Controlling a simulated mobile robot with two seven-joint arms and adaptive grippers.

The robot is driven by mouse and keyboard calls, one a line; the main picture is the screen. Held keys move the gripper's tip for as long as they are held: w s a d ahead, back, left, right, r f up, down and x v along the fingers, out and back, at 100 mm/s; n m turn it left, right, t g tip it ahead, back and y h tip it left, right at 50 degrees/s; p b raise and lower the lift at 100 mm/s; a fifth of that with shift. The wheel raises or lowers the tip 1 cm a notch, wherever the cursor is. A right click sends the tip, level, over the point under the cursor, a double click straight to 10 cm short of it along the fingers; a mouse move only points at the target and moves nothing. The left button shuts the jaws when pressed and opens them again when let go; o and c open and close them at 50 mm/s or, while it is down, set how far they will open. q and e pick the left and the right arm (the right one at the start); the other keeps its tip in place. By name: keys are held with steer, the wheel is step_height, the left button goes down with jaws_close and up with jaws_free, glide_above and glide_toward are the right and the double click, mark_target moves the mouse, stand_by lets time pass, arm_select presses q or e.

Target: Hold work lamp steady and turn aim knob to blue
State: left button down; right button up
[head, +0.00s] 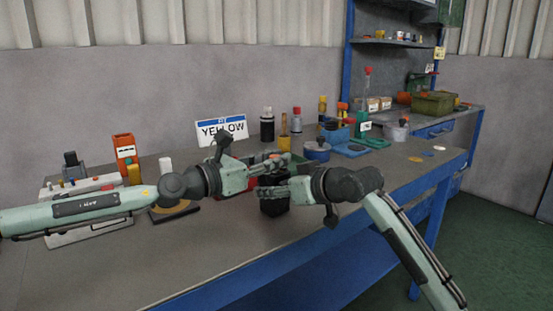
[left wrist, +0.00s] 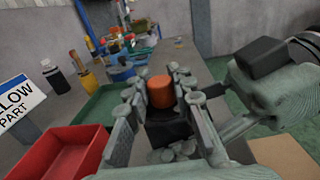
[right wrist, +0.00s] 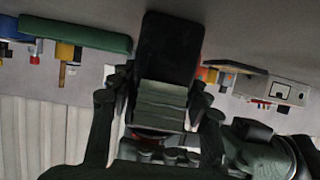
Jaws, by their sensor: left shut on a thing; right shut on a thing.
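The work lamp shows as a black boxy body (head: 274,208) on the bench, below and between my grippers. In the left wrist view an orange round knob (left wrist: 160,91) sits on top of the black body (left wrist: 168,130). My left gripper (head: 272,166) comes from the left and is shut on the orange knob, one finger on each side. My right gripper (head: 268,191) comes from the right, lower down, and is shut on the lamp body, also seen in the right wrist view (right wrist: 168,50). No blue mark or pointer on the knob is visible.
A red tray (left wrist: 62,150) and a green tray (left wrist: 100,106) lie beside the lamp. A sign reading YELLOW (head: 222,130) stands behind. Bottles (head: 267,125) and a blue pot (head: 317,151) are farther back. The bench front (head: 225,250) is clear.

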arm_select(q)
steer(key=shift+s+d+f, duration=0.1)
steer(key=shift+s, duration=0.05)
arm_select(e)
steer(key=shift+a, duration=0.1)
arm_select(q)
steer(key=c, duration=1.6)
jaws_free()
steer(key=o, duration=0.3)
steer(key=shift+o, duration=0.2)
steer(key=shift+a, duration=0.2)
steer(key=v, duration=1.1)
steer(key=shift+s+a, duration=0.3)
